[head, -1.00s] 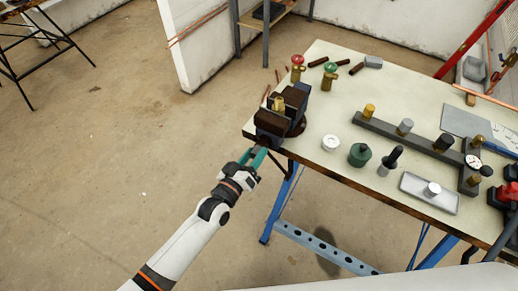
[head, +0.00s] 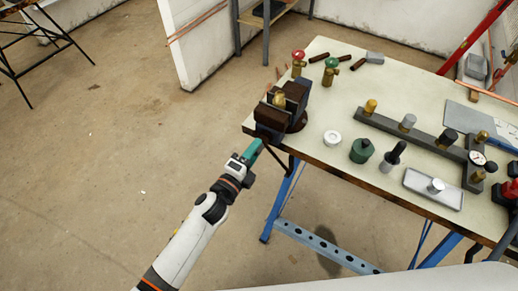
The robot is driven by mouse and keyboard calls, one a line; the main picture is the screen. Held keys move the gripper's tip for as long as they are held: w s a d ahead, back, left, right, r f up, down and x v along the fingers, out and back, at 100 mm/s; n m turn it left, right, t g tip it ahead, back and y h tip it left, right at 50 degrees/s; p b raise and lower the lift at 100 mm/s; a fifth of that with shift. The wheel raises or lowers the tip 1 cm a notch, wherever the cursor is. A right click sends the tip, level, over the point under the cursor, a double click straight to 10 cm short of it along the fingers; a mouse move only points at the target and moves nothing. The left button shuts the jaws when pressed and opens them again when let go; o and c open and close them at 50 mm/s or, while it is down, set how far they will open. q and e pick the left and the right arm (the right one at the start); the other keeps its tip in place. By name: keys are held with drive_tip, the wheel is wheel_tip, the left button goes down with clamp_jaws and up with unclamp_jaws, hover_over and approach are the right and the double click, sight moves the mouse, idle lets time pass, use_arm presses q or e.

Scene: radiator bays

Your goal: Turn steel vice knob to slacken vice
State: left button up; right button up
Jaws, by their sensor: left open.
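The dark vice (head: 272,117) is mounted at the near left corner of the workbench (head: 330,90). A brass fitting (head: 279,98) sits between its jaws. My left gripper (head: 257,146) reaches up from below to the vice's near end, just off the bench edge. Its teal fingers are seen nearly edge-on and are open. The steel knob cannot be made out; the fingers and the vice's near end cover that spot. I cannot tell whether the fingers touch it. My right gripper is not in view.
Red-topped (head: 298,62) and green-topped (head: 331,70) valves stand behind the vice. A white ring (head: 332,139), a green pot (head: 361,150), a grey manifold (head: 400,130) and a tray (head: 420,191) lie to the right. Blue bench legs (head: 283,198) stand below. The floor at left is clear.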

use_arm(q)
drive_tip(key=m, duration=0.2)
drive_tip(key=shift+f+m, duration=0.15)
drive_tip(key=shift+m, duration=0.85)
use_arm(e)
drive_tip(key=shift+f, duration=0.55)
use_arm(q)
drive_tip(key=shift+s, duration=0.1)
drive_tip(key=shift+c, duration=0.5)
